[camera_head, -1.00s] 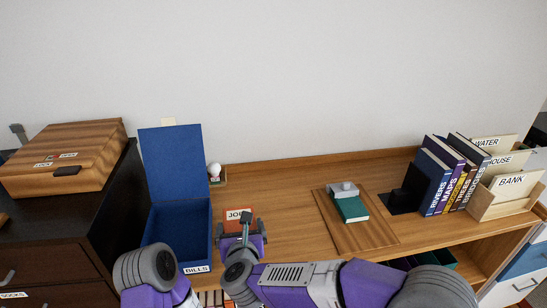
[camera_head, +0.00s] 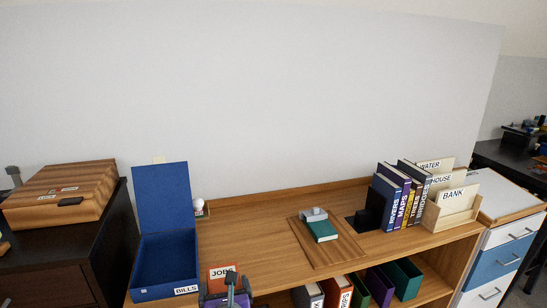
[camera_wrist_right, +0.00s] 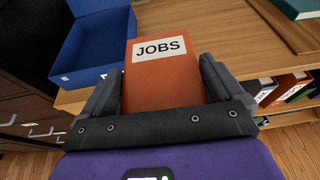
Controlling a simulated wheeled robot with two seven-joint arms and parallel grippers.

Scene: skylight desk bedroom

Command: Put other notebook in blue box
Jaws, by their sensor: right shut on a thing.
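My right gripper (camera_head: 228,294) is shut on an orange notebook (camera_head: 221,274) with a JOBS label, near the desk's front edge. In the right wrist view the orange notebook (camera_wrist_right: 160,87) sits upright between the two dark fingers. The blue box (camera_head: 166,251), labelled BILLS, stands open at the desk's left end with its lid raised at the back. It also shows in the right wrist view (camera_wrist_right: 88,72), left of the held notebook and apart from it. A green notebook (camera_head: 323,231) lies on a wooden board (camera_head: 337,254), with a grey object at its back edge. My left gripper is not in view.
Several upright books (camera_head: 402,197) and a wooden letter holder (camera_head: 453,212) stand at the desk's right end. Several binders sit on the shelf below the desk. A wooden case (camera_head: 63,193) rests on the dark cabinet at left. Desk between box and board is clear.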

